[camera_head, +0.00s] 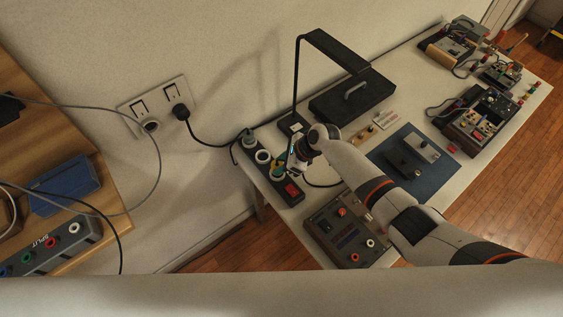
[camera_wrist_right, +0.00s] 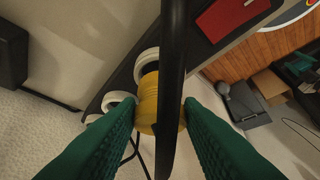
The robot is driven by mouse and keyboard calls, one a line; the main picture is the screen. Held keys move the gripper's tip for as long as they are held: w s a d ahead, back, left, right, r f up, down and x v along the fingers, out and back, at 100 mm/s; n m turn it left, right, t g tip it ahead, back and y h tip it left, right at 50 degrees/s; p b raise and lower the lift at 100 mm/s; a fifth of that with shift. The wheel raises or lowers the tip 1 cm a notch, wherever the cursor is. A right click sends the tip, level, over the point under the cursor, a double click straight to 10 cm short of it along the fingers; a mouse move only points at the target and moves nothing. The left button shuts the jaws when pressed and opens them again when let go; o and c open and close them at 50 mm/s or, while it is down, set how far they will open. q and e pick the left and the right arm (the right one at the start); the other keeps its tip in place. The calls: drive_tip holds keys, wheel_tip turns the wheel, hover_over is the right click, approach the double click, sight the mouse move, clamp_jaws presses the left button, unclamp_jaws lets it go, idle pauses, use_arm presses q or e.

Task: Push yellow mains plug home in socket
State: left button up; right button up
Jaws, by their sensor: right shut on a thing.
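The yellow mains plug (camera_wrist_right: 148,98) is between the green-padded fingertips of my right gripper (camera_wrist_right: 160,118), which is shut on it. A black cord or bar runs across the front of the plug in the wrist view and hides part of it. The plug is at a white-ringed socket (camera_wrist_right: 146,62) of the dark socket strip (camera_wrist_right: 122,84); I cannot tell how deep it sits. In the head view my right gripper (camera_head: 281,166) is over the near half of the strip (camera_head: 256,169), close to its red switch (camera_head: 291,189). My left gripper is not in view.
A grey plug (camera_head: 248,137) is at the strip's far end. A black lamp stand (camera_head: 296,85) rises just behind it. A control box (camera_head: 345,228) stands at the table's front, and a blue mat (camera_head: 432,180) lies to the right. A wall outlet (camera_head: 160,103) holds a black plug.

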drive_tip(key=shift+f+b, duration=0.35)
drive_tip(key=shift+f, duration=0.25)
drive_tip(key=o, duration=1.1)
drive_tip(key=shift+r, duration=0.1)
drive_tip(key=shift+d+r, duration=0.35)
drive_tip(key=shift+r, duration=0.1)
drive_tip(key=v, duration=1.1)
drive_tip(key=shift+s+f+p, duration=0.1)
drive_tip(key=shift+s+p, duration=0.05)
drive_tip(key=shift+p, duration=0.2)
